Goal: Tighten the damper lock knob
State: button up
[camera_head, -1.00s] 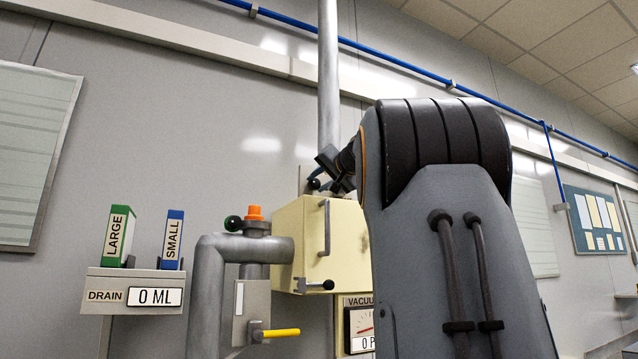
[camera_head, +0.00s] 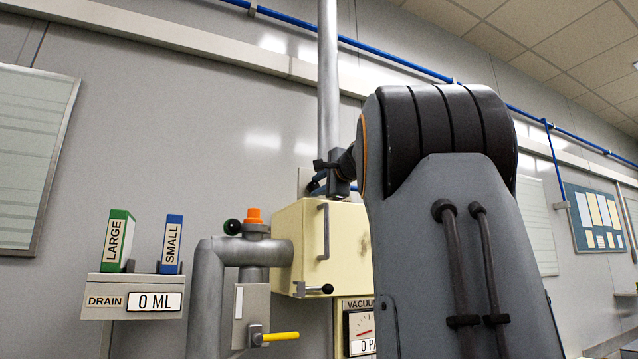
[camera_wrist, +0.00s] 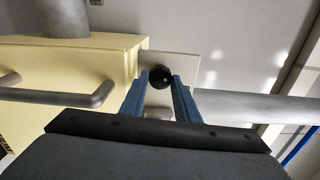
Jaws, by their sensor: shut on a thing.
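A round black knob (camera_wrist: 160,77) shows between the blue fingertips of my gripper (camera_wrist: 161,80) in the wrist view. The fingers are shut on it, beside a pale plate (camera_wrist: 186,66) and the corner of the cream box (camera_wrist: 70,60). In the head view my gripper (camera_head: 319,184) is small and partly hidden, just above the top of the cream box (camera_head: 298,240) and near the vertical grey pipe (camera_head: 328,80). The knob is not clear there. No label on it can be read.
The cream box has a grey bar handle (camera_head: 326,230) and a black-tipped latch (camera_head: 318,287). To its left are a thick grey pipe (camera_head: 208,290), an orange cap (camera_head: 253,215) and a yellow lever (camera_head: 281,336). My arm hides the box's right side.

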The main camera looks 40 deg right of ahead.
jog(key=shift+f+m+p, duration=0.1)
jog(key=shift+m+p, duration=0.3)
jog(key=shift+m, duration=0.8)
jog(key=shift+f, duration=0.1)
jog(key=o, duration=1.1)
jog(key=shift+c, duration=0.2)
jog(key=shift+s, duration=0.15)
jog(key=b+v, duration=0.3)
jog(key=v, duration=0.4)
jog(key=shift+s+b, duration=0.3)
jog(key=shift+s, duration=0.05)
